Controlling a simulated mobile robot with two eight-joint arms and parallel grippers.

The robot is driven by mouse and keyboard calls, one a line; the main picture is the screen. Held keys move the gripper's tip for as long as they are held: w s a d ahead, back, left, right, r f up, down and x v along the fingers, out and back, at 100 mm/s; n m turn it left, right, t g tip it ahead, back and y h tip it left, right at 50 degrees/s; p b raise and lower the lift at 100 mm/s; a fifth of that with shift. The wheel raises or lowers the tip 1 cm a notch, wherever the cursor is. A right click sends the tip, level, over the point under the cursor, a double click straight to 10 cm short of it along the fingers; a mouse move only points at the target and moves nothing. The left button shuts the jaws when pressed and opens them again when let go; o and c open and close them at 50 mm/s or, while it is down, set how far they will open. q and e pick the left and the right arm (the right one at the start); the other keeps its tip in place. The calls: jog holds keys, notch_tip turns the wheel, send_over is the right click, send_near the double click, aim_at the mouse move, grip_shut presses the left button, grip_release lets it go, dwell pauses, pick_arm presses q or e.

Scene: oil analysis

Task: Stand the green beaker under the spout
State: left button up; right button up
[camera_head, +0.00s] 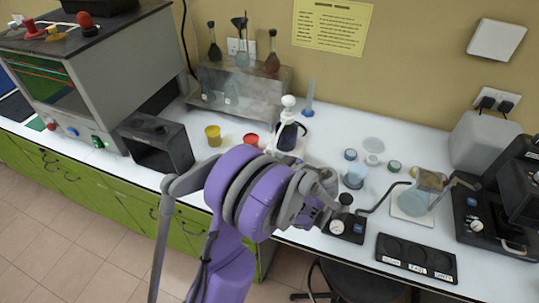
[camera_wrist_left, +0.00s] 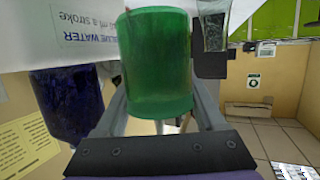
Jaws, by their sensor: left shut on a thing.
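The green beaker (camera_wrist_left: 156,60) fills the middle of the left wrist view. My left gripper (camera_wrist_left: 158,98) is shut on it, with one finger on each side. In the head view my purple arm hides the beaker and the fingers. A dark blue bottle (camera_wrist_left: 68,104) shows beside the beaker, apart from it, in the left wrist view. The head view shows the dispenser bottle (camera_head: 287,139) with its white pump head (camera_head: 289,101) upright on the bench behind my arm. Whether the beaker is under the spout cannot be told. My right gripper is not in view.
A yellow cup (camera_head: 213,136) and a red dish (camera_head: 250,139) stand left of the dispenser. A blue cup (camera_head: 355,177), a gauge box (camera_head: 345,226) and a black labelled tray (camera_head: 416,258) are to the right. A glassware rack (camera_head: 242,88) stands behind.

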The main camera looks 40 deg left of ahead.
pick_arm(q)
notch_tip(320, 180, down, 5)
jog(key=shift+f+b, duration=0.15)
jog(key=shift+b, duration=0.75)
jog(key=shift+w+f, duration=0.1)
jog(key=shift+f, duration=0.05)
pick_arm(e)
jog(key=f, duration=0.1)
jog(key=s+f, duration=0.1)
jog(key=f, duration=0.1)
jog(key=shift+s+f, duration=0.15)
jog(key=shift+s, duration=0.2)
pick_arm(q)
jog(key=shift+f+b, duration=0.35)
jog(key=shift+f, duration=0.25)
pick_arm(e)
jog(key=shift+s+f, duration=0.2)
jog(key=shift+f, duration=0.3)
pick_arm(q)
jog(key=o, duration=1.3)
jog(key=shift+r, duration=0.1)
